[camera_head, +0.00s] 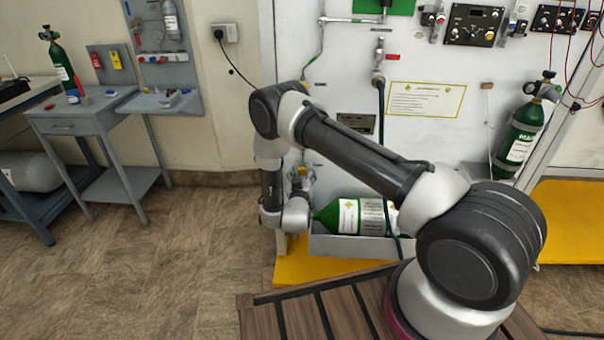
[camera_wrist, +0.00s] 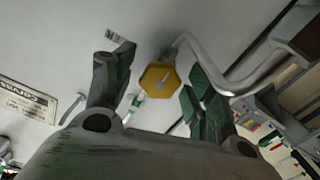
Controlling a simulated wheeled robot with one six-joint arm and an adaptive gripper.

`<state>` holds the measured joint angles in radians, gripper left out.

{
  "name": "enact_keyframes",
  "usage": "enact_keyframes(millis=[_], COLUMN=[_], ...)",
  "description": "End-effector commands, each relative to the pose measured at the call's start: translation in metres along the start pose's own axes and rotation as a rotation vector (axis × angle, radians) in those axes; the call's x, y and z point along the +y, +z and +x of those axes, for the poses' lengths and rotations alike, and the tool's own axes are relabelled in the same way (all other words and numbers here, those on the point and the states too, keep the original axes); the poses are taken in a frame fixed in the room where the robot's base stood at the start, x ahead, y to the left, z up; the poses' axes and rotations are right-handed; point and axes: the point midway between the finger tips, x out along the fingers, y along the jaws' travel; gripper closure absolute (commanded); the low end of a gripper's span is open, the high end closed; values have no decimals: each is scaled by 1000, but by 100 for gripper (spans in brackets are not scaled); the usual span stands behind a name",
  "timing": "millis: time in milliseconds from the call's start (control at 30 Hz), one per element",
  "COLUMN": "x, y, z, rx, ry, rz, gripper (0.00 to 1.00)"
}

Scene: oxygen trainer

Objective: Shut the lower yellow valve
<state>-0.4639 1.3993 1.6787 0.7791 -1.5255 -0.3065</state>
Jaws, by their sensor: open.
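My gripper (camera_wrist: 157,92) is open, with one dark green-padded finger on each side of the knob. Gaps show between the fingers and the knob; I cannot tell the remaining depth. In the head view my arm reaches down to the panel's lower left, and the gripper and knob are mostly hidden or too small to make out.
A green cylinder (camera_head: 328,216) lies in a grey tray (camera_head: 345,246) close to my wrist. Another green cylinder (camera_head: 519,140) stands at the panel's right. A black hose (camera_head: 381,105) hangs down the panel. Grey side tables (camera_head: 90,112) stand left, with clear floor (camera_head: 180,245) between.

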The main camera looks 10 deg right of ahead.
Motion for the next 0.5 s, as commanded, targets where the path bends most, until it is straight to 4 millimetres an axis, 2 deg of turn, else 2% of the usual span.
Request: enact_keyframes(millis=[100,133,367,500], x=[0,0,0,0], y=[0,0,0,0], z=[0,0,0,0], rx=[0,0,0,0], ry=[0,0,0,0], rz=[0,0,0,12], gripper=[44,48,90,90])
